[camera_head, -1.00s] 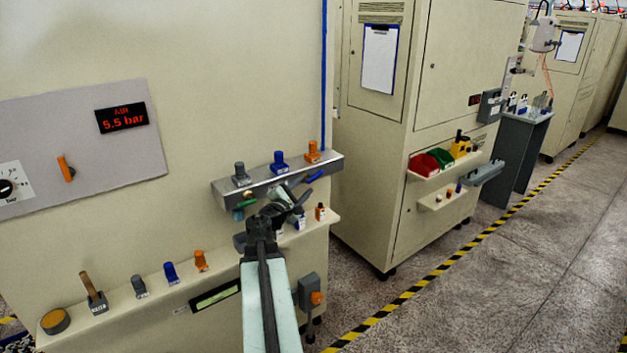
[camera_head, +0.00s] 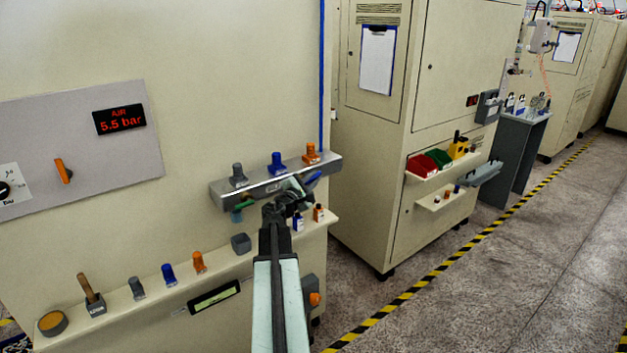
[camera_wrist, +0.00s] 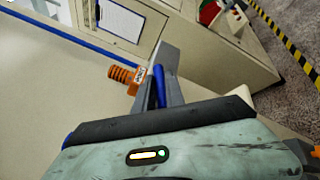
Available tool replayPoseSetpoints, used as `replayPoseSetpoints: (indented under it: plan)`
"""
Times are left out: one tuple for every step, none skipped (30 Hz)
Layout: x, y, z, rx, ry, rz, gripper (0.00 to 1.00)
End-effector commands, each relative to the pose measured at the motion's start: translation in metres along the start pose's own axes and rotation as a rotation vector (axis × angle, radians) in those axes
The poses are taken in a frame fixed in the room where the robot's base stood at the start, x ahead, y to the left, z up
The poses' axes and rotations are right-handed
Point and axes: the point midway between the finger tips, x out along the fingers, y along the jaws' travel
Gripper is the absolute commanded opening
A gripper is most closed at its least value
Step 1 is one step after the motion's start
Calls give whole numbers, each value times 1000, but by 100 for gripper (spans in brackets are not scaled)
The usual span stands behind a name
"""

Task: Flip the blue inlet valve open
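A grey manifold bar (camera_head: 225,196) on the left machine carries a grey, a blue (camera_head: 277,163) and an orange fitting (camera_head: 311,154) on top. The blue valve lever (camera_head: 313,177) sticks out below the orange fitting, angled up to the right. A green lever (camera_head: 246,205) is further left. My gripper (camera_head: 292,192) is in front of the bar, just left of the blue lever, and hides the middle. In the wrist view the blue lever (camera_wrist: 160,87) lies close ahead, beside the orange fitting (camera_wrist: 125,75). I cannot tell whether my fingers touch it or how wide they are.
A shelf (camera_head: 120,293) below holds several fittings, a grey block (camera_head: 241,243) and small bottles (camera_head: 298,222). A display (camera_head: 119,120) reads AIR 5.5 bar. Another machine (camera_head: 420,100) stands to the right. The floor (camera_head: 510,280) on the right is clear.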

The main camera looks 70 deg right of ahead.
Motion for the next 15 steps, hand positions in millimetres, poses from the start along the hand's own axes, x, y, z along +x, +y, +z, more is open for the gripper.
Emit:
replayPoseSetpoints:
  plan:
    - [0, 0, 1, 3, 3, -4, 0]
    - [0, 1, 2, 8, 7, -10, 0]
    - [0, 2, 3, 15, 15, -22, 0]
    - [1, 3, 4, 23, 25, -35, 0]
    - [1, 4, 5, 34, 37, -51, 0]
    - [1, 5, 6, 51, 56, -75, 0]
    - [2, 5, 7, 63, 71, -94, 0]
    - [2, 5, 7, 74, 86, -114, 0]
    - [2, 4, 6, 90, 106, -139, 0]
    - [3, 3, 6, 103, 121, -158, 0]
    - [3, 2, 5, 114, 135, -175, 0]
    - [3, 1, 4, 128, 152, -196, 0]
    - [3, 0, 3, 136, 163, -210, 0]
    - [3, -1, 3, 145, 173, -222, 0]
    - [3, -2, 1, 153, 184, -235, 0]
